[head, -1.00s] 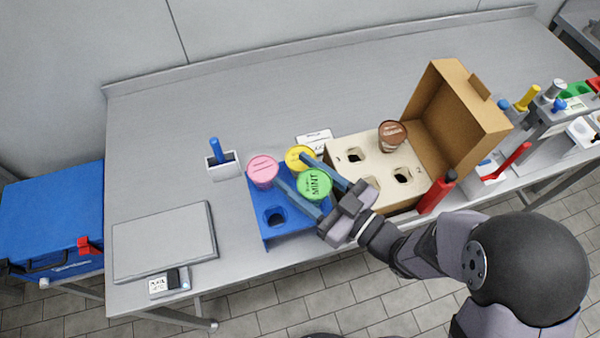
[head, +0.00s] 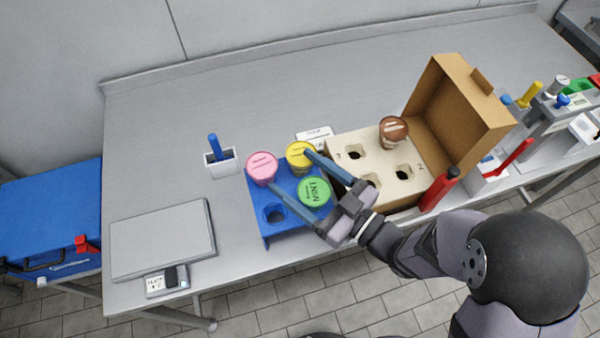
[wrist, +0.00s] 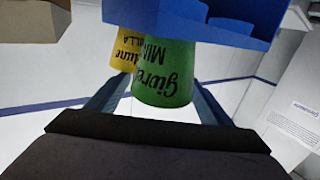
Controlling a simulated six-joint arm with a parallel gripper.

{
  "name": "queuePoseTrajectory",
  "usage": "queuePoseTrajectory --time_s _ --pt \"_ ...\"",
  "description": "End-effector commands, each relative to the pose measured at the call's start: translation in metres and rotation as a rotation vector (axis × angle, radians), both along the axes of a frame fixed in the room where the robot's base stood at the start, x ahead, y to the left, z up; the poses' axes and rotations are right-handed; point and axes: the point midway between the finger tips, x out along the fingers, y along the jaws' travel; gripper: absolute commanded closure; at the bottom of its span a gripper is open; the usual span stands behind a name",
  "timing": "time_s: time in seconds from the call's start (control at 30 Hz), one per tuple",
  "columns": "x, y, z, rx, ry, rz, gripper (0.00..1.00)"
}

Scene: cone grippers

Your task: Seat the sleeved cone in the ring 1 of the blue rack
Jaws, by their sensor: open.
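The blue rack (head: 284,235) stands on the bench left of the open carton and also shows upside down in the wrist view (wrist: 235,15). It bears a pink-lidded cone (head: 262,167), a yellow-lidded cone (head: 299,154) and a green mint cone (head: 314,192). Its front-left ring (head: 273,215) is empty. My gripper (head: 290,170) is open, with one blue finger on each side of the green cone. In the wrist view the green cone (wrist: 163,72) stands upright at the rack between the fingers, with the yellow cone (wrist: 125,47) behind it. The ring numbers are not readable.
The open carton (head: 410,155) holds a white insert with holes and a brown-lidded cone (head: 393,131). A red-handled tool (head: 437,190) stands at its front. A white cup with a blue handle (head: 221,163) and a grey scale (head: 163,240) are left. The bench behind is clear.

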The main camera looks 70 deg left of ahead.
Motion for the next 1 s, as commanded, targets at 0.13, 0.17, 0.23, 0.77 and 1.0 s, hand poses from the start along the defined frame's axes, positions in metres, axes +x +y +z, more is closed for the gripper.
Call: queuePoseTrajectory --time_s 0.13,0.17,0.23,0.77,1.0 --pt "0.005 -0.007 -0.002 -0.001 -0.001 -0.002 0.26" --pt "0.007 -0.009 -0.002 -0.001 -0.001 -0.003 0.26" --pt "0.011 -0.016 -0.003 -0.001 -0.001 -0.004 0.26" --pt "0.038 -0.062 -0.001 -0.001 0.001 -0.001 0.26" --pt "0.038 -0.062 0.0 0.0 0.0 -0.001 0.26"
